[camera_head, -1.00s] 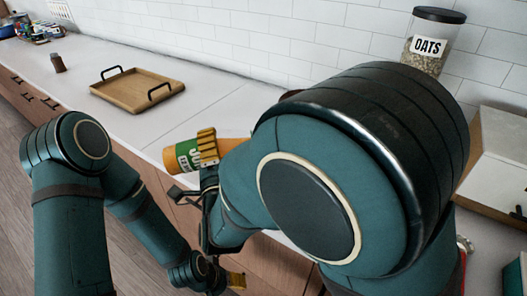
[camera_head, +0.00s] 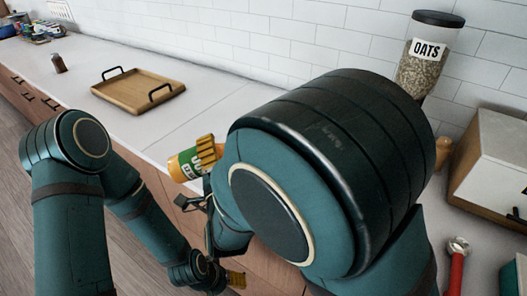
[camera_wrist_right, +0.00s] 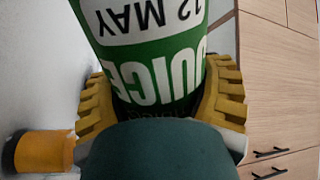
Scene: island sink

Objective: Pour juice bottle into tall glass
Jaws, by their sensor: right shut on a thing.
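The juice bottle (camera_head: 186,164), orange with a green label, is tilted nearly on its side above the counter's front edge. My right gripper (camera_head: 204,158) is shut on it. In the right wrist view the green label (camera_wrist_right: 150,60) sits between the yellow fingers (camera_wrist_right: 160,100), and a dark teal part of mine covers the lower middle. No tall glass can be made out in the head view. An orange cylinder (camera_wrist_right: 38,152) shows at lower left in the wrist view; I cannot tell what it is.
A wooden tray (camera_head: 140,92) with black handles and a small brown shaker (camera_head: 59,63) are on the counter. An oats jar (camera_head: 428,58) stands at the back right, near a pale box (camera_head: 490,150). A red-handled tool (camera_head: 456,268) is at lower right. My right arm hides much counter.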

